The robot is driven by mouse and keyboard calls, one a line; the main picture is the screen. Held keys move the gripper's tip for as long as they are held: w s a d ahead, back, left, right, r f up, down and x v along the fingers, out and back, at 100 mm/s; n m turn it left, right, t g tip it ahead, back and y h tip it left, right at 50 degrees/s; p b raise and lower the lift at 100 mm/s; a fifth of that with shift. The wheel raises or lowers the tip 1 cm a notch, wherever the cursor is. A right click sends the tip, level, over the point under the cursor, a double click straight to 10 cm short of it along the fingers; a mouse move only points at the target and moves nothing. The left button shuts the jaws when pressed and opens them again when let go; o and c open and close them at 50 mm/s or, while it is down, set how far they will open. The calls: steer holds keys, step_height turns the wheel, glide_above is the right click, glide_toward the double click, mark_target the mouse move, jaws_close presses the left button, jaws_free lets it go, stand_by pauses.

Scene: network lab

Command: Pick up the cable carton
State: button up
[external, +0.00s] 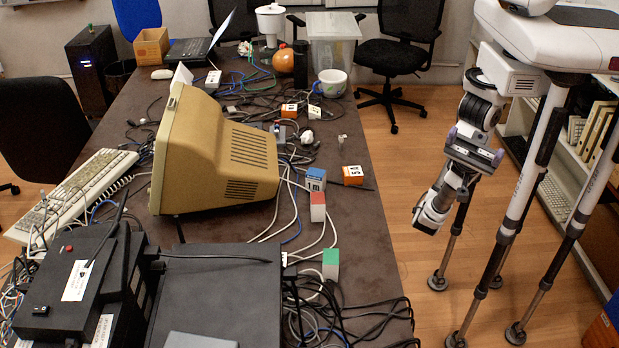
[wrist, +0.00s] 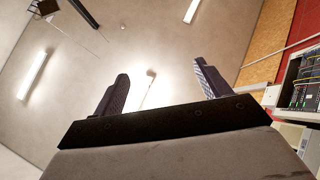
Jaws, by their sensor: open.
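Several small cartons lie along the right part of the table: a blue-and-white one marked 1m (external: 315,180), a red-and-white one (external: 317,206), a green-and-white one (external: 331,264) and an orange one with dark print (external: 352,175). I cannot tell which is the cable carton. More small orange-and-white cartons (external: 289,110) sit farther back among cables. My gripper (wrist: 160,85) is open and empty in the wrist view, its two dark fingers wide apart against the ceiling. In the external view my arm hangs folded to the right of the table, apart from all cartons.
Loose cables run around the cartons. Office chairs stand behind.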

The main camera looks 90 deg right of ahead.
steer(key=w+a+f+m+t+h, duration=0.3)
steer(key=w+a+f+m+h, duration=0.15)
steer(key=w+f+h, duration=0.45)
steer(key=m+g+h, duration=0.2)
steer(key=m+h, duration=1)
steer(key=h, duration=0.5)
glide_toward(331, 261)
steer(key=s+d, duration=0.1)
steer(key=s+d+f, duration=0.1)
steer(key=s, duration=0.1)
steer(key=shift+s+f, duration=0.1)
steer(key=shift+s, duration=0.15)
steer(key=p+x, duration=0.1)
steer(key=x, duration=0.6)
steer(key=shift+w+a, duration=0.15)
steer(key=shift+w, duration=0.05)
steer(key=x, duration=0.1)
steer(key=p+x, duration=0.1)
steer(key=x, duration=0.1)
steer(key=p+x, duration=0.1)
steer(key=x, duration=0.1)
steer(key=shift+w+a+r, duration=0.2)
steer(key=shift+w+r, duration=0.1)
steer(key=shift+w, duration=0.05)
steer(key=shift+w+f, duration=0.2)
steer(key=shift+w, duration=0.05)
